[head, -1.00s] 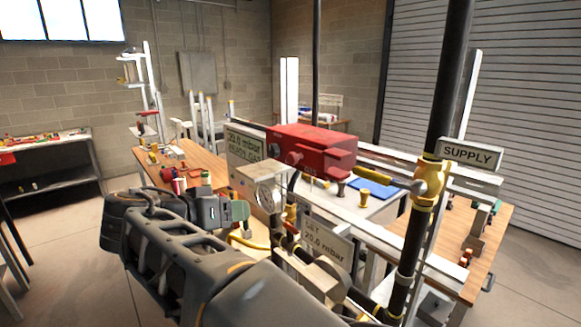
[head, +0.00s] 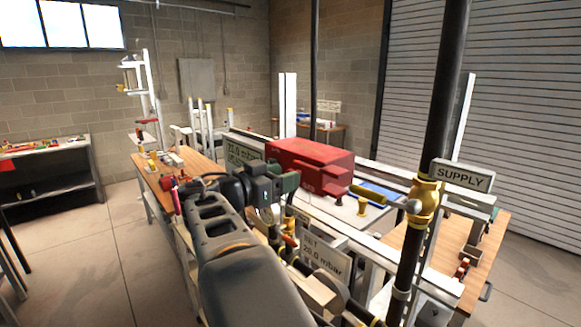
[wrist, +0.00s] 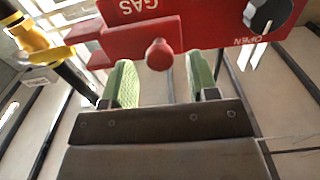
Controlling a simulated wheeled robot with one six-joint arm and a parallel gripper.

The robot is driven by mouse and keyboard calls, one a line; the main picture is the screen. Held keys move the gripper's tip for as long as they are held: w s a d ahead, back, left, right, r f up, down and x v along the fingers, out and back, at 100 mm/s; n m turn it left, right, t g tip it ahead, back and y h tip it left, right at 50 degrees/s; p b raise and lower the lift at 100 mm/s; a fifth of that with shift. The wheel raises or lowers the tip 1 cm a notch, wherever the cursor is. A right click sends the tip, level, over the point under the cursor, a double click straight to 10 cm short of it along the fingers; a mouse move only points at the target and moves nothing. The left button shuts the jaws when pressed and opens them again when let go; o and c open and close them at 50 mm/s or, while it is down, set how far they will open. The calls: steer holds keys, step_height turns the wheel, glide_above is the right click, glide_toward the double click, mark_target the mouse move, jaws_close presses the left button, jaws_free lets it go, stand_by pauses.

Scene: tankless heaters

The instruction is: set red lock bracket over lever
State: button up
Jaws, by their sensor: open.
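The red lock bracket (head: 312,163) is a boxy red body in the head view, level with the supply pipe. In the wrist view the red bracket (wrist: 190,28) fills the top, with upside-down "GAS" lettering and a round red knob (wrist: 160,54). My gripper (wrist: 164,80) is open, its green fingers on either side of the knob with gaps showing; nothing is held. In the head view my gripper (head: 280,184) is at the bracket's left side.
A yellow valve (head: 425,200) sits on the dark vertical pipe (head: 450,90), beside a SUPPLY sign (head: 462,176). A black knob marked OPEN (wrist: 268,12) is right of the bracket's red knob.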

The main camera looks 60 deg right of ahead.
steer(key=shift+p+x, duration=0.35)
steer(key=shift+x, duration=0.95)
steer(key=shift+c, duration=0.3)
jaws_close()
steer(key=shift+s, duration=0.1)
